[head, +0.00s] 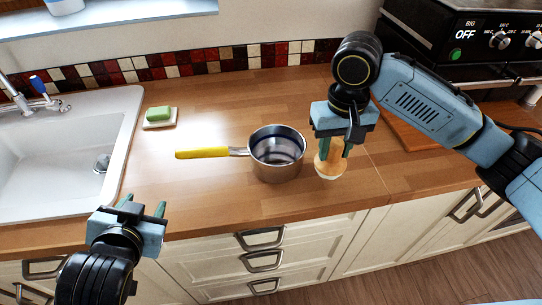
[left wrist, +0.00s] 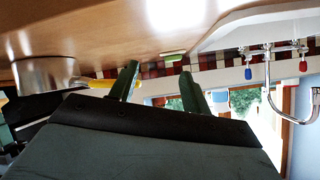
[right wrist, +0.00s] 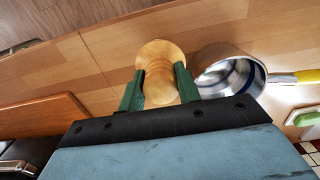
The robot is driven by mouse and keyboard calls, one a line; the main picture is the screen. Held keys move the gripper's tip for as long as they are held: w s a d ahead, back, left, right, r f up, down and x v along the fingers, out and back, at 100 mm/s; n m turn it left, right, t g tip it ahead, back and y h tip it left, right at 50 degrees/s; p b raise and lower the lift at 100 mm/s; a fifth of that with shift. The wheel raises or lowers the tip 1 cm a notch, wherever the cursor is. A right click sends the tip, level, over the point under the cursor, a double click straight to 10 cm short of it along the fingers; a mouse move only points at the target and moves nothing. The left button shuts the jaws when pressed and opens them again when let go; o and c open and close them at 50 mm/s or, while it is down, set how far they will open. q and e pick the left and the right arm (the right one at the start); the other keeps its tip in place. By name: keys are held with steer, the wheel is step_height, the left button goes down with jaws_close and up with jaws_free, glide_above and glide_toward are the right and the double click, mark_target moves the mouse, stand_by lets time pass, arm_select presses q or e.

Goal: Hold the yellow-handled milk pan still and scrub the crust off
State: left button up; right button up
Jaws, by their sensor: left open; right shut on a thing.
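The steel milk pan (head: 277,165) stands upright on the wooden counter, its yellow handle (head: 203,153) pointing left. It also shows in the right wrist view (right wrist: 228,72) and the left wrist view (left wrist: 44,74). Dark marks show inside the pan in the head view. My right gripper (head: 333,147) is shut on a round wooden scrubber (right wrist: 160,72) with a pale underside, just right of the pan and apart from it. I cannot tell whether the scrubber touches the counter. My left gripper (head: 143,208) is open and empty at the counter's front edge, below and left of the handle.
A green sponge or soap (head: 159,114) lies on a small white dish behind the handle. The white sink (head: 60,165) is at left. A brown board (head: 412,134) and black stove (head: 460,50) are at right. The counter in front of the handle is clear.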

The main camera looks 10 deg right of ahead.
arm_select(q)
steer(key=w+d+r+m+t+h, duration=0.2)
steer(key=d+r+m+t+h, duration=0.4)
steer(key=r, duration=0.6)
steer(key=w+d+r+m+t+h, duration=0.1)
steer(key=d+r+m+t+h, duration=0.2)
steer(key=d+r+m+h, duration=0.7)
steer(key=s+d+r+m+g+h, duration=0.35)
steer(key=s+d+m+g, duration=0.25)
steer(key=m+g, duration=0.55)
steer(key=s+d+r+m+g+h, duration=0.4)
steer(key=s+m+g, duration=0.3)
steer(key=m+g, duration=0.5)
steer(key=m+t+y, duration=0.8)
steer(key=m+y, duration=0.3)
steer(key=y, duration=1.2)
glide_toward(198, 152)
steer(key=shift+n, duration=0.25)
steer(key=b+x, duration=0.3)
steer(key=x, duration=0.8)
steer(key=shift+b, duration=0.4)
arm_select(e)
step_height(198, 152, down, 4)
steer(key=shift+r, duration=0.1)
